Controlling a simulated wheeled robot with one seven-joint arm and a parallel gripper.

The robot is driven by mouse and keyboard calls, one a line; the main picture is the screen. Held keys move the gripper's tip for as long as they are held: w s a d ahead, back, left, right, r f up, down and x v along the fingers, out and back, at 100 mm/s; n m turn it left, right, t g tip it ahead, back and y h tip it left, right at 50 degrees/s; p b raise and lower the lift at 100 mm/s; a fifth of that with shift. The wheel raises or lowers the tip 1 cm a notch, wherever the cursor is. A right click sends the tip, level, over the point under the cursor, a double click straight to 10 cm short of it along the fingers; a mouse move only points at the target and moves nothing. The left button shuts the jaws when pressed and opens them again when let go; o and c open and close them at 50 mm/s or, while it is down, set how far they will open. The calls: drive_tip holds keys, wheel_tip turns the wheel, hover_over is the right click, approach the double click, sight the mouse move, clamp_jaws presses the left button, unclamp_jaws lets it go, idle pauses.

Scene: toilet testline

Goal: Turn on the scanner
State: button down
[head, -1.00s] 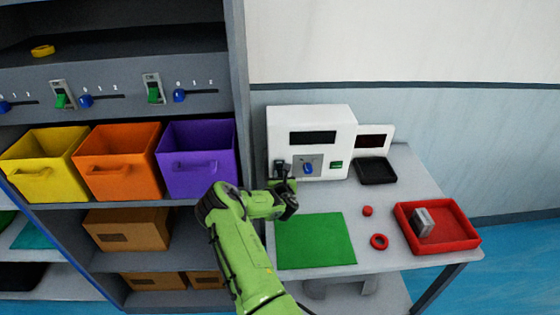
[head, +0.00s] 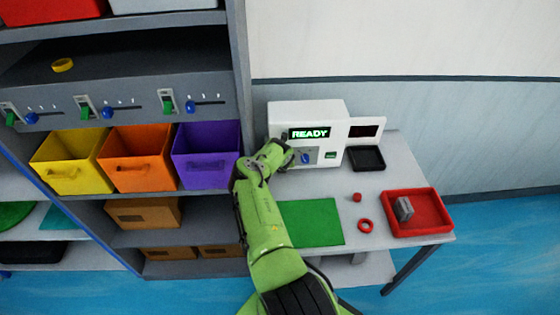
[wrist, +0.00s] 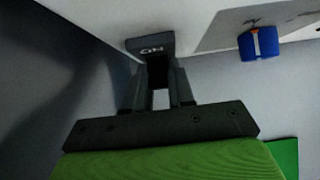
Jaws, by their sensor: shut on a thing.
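The scanner (head: 335,120) is a white box at the back left of the table. Its display (head: 309,133) is lit and reads "READY" in green. A blue knob (head: 305,157) and a green button (head: 331,155) sit on its front. My gripper (head: 286,157) is at the left end of the front panel and covers the switch in the head view. In the wrist view my gripper (wrist: 160,80) is shut on the dark power switch (wrist: 151,46), marked "ON". The lever between the fingers is mostly hidden.
A side display (head: 364,131) and a black tray (head: 366,158) are right of the scanner. A green mat (head: 316,222), a red cube (head: 357,197), a red ring (head: 366,226) and a red tray (head: 447,212) holding a grey block (head: 403,209) are on the table. A shelf with bins stands left.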

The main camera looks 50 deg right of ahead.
drive_tip(key=shift+r+g+y, duration=0.1)
drive_tip(key=shift+g+y, duration=0.2)
drive_tip(key=shift+y, duration=0.1)
drive_tip(key=c, duration=1)
unclamp_jaws()
drive_tip(key=shift+o, duration=0.2)
drive_tip(key=p+v, duration=0.1)
drive_tip(key=v, duration=1.4)
drive_tip(key=shift+r, duration=0.35)
drive_tip(key=shift+s+a, duration=0.1)
